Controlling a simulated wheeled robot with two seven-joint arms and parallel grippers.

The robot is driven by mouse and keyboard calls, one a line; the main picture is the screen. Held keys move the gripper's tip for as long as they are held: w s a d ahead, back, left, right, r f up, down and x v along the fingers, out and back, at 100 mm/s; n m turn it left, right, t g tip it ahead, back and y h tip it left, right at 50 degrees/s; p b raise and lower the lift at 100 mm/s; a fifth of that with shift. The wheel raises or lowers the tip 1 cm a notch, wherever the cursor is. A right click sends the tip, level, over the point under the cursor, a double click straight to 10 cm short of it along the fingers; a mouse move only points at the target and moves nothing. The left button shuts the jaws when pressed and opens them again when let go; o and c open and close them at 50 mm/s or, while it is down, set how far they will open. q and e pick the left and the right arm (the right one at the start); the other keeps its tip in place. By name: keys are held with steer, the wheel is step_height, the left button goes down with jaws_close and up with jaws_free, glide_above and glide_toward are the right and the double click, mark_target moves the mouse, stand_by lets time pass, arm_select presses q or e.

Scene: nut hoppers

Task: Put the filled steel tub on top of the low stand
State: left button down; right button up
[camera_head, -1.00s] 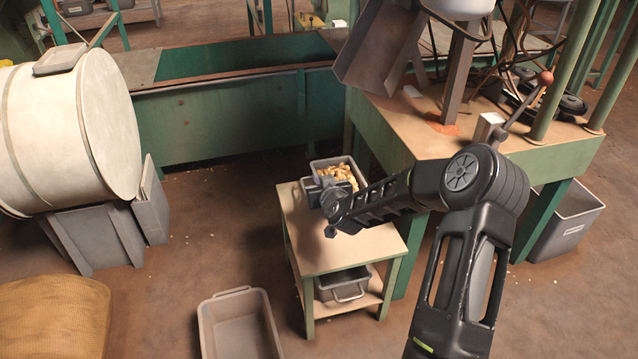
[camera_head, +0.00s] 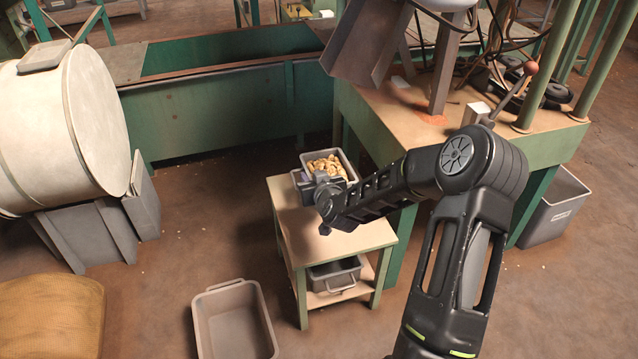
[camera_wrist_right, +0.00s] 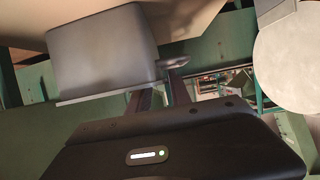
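The filled steel tub (camera_head: 345,155), grey and full of tan nut-like pieces, is upright at the back edge of the low stand's top. The low stand (camera_head: 335,235) has a pale wooden top and green legs. My right gripper (camera_head: 318,185) is at the tub's near side and appears shut on its rim or handle; the arm partly hides the contact. In the right wrist view the tub (camera_wrist_right: 100,50) appears upside down just beyond the fingers (camera_wrist_right: 160,92). I cannot tell whether the tub's base touches the stand. My left gripper is out of view.
A grey tub (camera_head: 334,274) sits on the stand's lower shelf. An empty tub (camera_head: 235,320) is on the floor in front. A green-legged bench (camera_head: 405,125) with a chute stands close on the right. A large pale drum (camera_head: 65,125) is at left. The stand's front top is clear.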

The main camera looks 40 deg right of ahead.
steer(key=p+v, duration=0.2)
steer(key=v, duration=0.6)
steer(key=shift+s, duration=0.4)
steer(key=shift+a+r, duration=0.1)
steer(key=shift+a, duration=0.05)
